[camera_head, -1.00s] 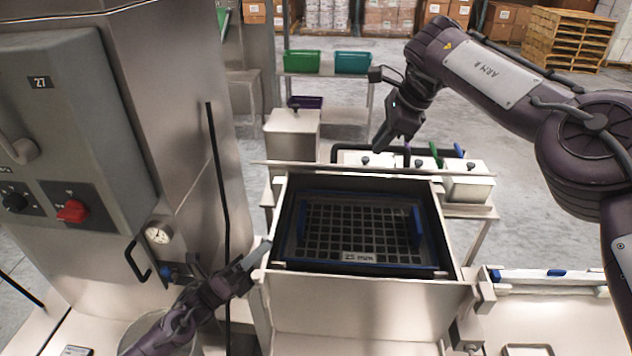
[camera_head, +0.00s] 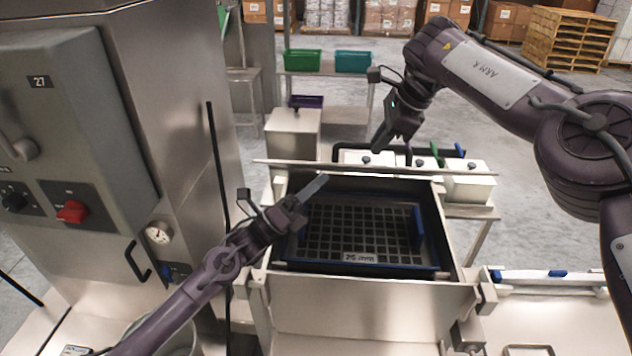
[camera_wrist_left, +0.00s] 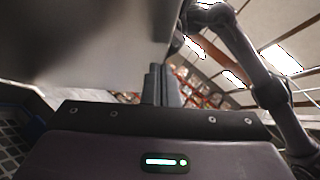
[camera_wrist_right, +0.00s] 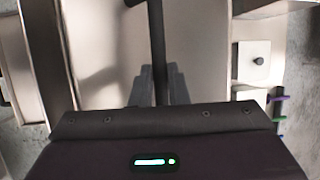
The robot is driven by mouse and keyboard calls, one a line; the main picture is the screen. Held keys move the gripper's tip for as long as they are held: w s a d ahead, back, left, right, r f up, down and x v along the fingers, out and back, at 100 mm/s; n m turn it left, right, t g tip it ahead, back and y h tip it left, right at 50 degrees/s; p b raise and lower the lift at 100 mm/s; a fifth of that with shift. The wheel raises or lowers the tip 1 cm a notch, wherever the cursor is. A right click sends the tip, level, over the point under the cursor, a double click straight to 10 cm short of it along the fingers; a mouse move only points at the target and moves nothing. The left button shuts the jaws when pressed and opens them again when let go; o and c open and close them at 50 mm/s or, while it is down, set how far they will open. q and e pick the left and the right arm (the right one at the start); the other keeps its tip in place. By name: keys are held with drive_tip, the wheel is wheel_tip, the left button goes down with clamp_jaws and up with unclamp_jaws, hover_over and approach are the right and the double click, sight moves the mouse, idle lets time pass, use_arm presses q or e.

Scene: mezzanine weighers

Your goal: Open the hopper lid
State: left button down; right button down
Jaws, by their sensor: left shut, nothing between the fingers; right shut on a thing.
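The hopper (camera_head: 355,293) stands open, with a black grid marked 25 mm (camera_head: 365,225) inside it. The lid (camera_head: 345,169) is raised at the hopper's far side and shows almost edge-on. My right gripper (camera_head: 380,146) is behind the raised lid, shut on a dark bar, which looks like the lid handle (camera_wrist_right: 157,40), against a pale metal panel in the right wrist view. My left gripper (camera_head: 322,182) is shut and empty above the left part of the opening, near the lid. In the left wrist view its fingers (camera_wrist_left: 161,82) are beside a grey metal surface; contact is unclear.
A steel cabinet (camera_head: 70,130) with a red switch stands at the left. White containers (camera_head: 467,186) stand on a bench behind the hopper. A grey work surface (camera_head: 560,315) lies at the right. Beyond are a shelf with bins (camera_head: 302,62) and open floor.

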use_arm(q)
drive_tip(key=shift+w+r, duration=0.15)
drive_tip(key=shift+r, duration=0.05)
use_arm(e)
drive_tip(key=shift+w+d+f, duration=0.1)
drive_tip(key=shift+d+f, duration=0.05)
drive_tip(key=shift+d, duration=0.1)
